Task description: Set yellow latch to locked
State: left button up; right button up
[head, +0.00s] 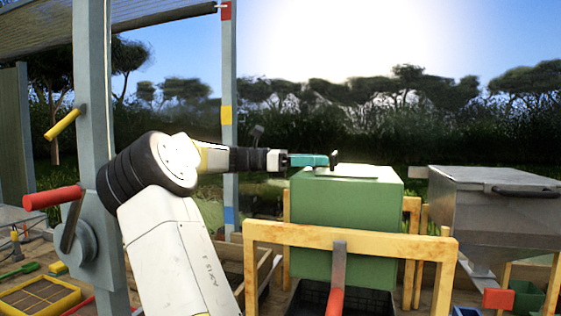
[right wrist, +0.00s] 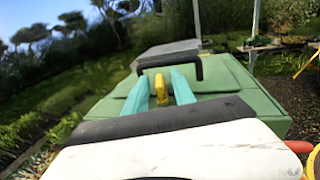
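A small yellow piece, which I take to be the yellow latch (right wrist: 161,90), stands over the green box (right wrist: 232,80) in the right wrist view. It shows between the two teal fingers of my right gripper (right wrist: 160,88); I see a gap on its left side, and contact on the right is unclear. In the head view the right gripper (head: 307,160) points right, at the top left of the green box (head: 350,215), close to a dark handle (head: 335,157). The latch cannot be made out in the head view. My left gripper is out of view.
A yellow wooden frame (head: 350,236) stands before the green box. A grey metal hopper (head: 495,200) is at the right. A grey post (head: 92,90) at the left bears a yellow lever (head: 62,123) and a red-handled crank (head: 52,197). A red-handled lever (head: 336,300) is in front.

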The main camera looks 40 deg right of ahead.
jog(key=shift+s+d, duration=0.1)
grip_shut()
jog(key=shift+m+g+y, duration=0.8)
jog(key=shift+g, duration=0.2)
jog(key=shift+m+g+y, duration=0.7)
jog(key=shift+y, duration=0.2)
grip_release()
